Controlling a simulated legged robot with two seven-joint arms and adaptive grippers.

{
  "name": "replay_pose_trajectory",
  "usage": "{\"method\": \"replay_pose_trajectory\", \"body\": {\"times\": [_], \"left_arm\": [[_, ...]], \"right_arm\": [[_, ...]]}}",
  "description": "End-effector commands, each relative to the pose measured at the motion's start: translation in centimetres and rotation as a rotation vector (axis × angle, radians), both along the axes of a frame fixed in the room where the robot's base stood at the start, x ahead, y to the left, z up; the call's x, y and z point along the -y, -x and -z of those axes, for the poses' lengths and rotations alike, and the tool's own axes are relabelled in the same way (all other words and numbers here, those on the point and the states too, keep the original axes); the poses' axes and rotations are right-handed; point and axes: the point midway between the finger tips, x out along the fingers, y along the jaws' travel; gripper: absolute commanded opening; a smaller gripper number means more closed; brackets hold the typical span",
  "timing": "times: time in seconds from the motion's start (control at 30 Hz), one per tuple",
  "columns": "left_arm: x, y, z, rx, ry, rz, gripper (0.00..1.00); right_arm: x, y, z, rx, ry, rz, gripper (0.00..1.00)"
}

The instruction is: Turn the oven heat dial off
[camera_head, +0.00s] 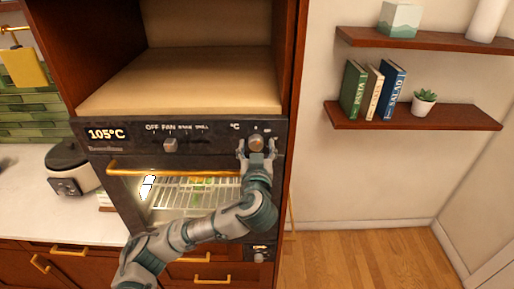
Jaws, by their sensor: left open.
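The oven (115,148) is a dark built-in unit in a wooden cabinet, and its display (107,134) reads 105°C. The heat dial (256,143) is a round knob under a °C mark at the right of the control panel. My left gripper (257,147) is at this dial, with its open fingers on either side of it. I cannot tell whether the fingers touch it. A second knob (170,145) sits below the OFF, FAN and other mode labels. My right gripper is not in view.
The gold oven door handle (150,172) runs just below the panel, partly behind my arm. An empty cabinet niche (180,85) is above. A rice cooker (70,170) stands on the left counter. Shelves (415,117) with books and a plant hang at right, above clear floor.

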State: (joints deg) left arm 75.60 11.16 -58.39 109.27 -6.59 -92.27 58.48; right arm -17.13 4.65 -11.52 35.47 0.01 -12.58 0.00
Motion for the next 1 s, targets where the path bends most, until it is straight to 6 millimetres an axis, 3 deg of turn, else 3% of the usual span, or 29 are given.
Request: {"method": "replay_pose_trajectory", "body": {"times": [0.17,0.4,0.6,1.0], "left_arm": [[0.2,1.6,0.0,0.001,0.001,0.004,0.68],[0.3,6.9,0.1,-0.001,0.002,0.006,0.68],[0.2,10.3,0.2,-0.003,0.000,0.003,0.68],[0.1,11.5,0.3,-0.006,-0.001,0.000,0.68]], "right_arm": [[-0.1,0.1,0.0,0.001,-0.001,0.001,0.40],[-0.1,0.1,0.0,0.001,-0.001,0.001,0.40],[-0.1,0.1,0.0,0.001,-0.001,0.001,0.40],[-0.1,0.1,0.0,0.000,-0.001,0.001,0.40]]}}
